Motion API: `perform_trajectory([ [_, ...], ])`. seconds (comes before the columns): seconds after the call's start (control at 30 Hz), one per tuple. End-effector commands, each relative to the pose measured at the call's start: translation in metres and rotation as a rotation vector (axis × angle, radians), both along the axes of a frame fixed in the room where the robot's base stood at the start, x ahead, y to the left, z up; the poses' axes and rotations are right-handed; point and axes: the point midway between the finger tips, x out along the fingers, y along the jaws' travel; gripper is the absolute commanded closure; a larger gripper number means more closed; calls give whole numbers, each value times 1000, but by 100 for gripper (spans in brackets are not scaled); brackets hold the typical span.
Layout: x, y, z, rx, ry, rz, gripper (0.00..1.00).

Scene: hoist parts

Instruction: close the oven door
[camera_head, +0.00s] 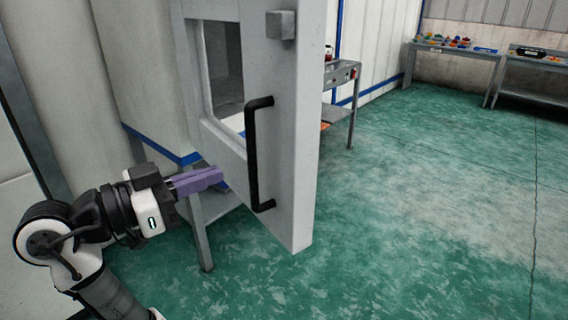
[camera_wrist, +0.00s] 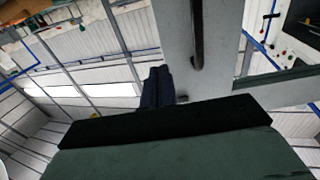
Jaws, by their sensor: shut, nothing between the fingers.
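The oven door (camera_head: 290,130) is a thick pale grey slab that stands open in the head view, swung out from the oven (camera_head: 222,75). The oven's opening shows to its left. A black bar handle (camera_head: 252,160) stands upright on the door's face; it also shows in the wrist view (camera_wrist: 197,35), with the door (camera_wrist: 225,50) behind it. My gripper (camera_head: 221,174) has purple fingers, shut and empty, just left of the handle's lower end. It seems apart from the handle, but the depth gap is hard to tell. In the wrist view the fingers (camera_wrist: 159,75) point toward the door's left edge.
The oven rests on a grey stand with legs (camera_head: 203,240). A grey cart (camera_head: 342,100) stands behind the door. Workbenches (camera_head: 455,50) with small coloured parts stand at the far right. The green floor (camera_head: 420,220) right of the door is clear.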

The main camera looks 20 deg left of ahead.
Motion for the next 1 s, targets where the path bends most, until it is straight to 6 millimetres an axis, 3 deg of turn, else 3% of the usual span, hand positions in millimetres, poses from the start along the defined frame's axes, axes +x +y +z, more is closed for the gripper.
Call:
perform_trajectory([
  [0.17,14,-10,1,1,3,-7,100],
  [0.7,100,-69,2,0,2,-3,100],
  [1.0,115,-78,0,1,0,-1,100],
])
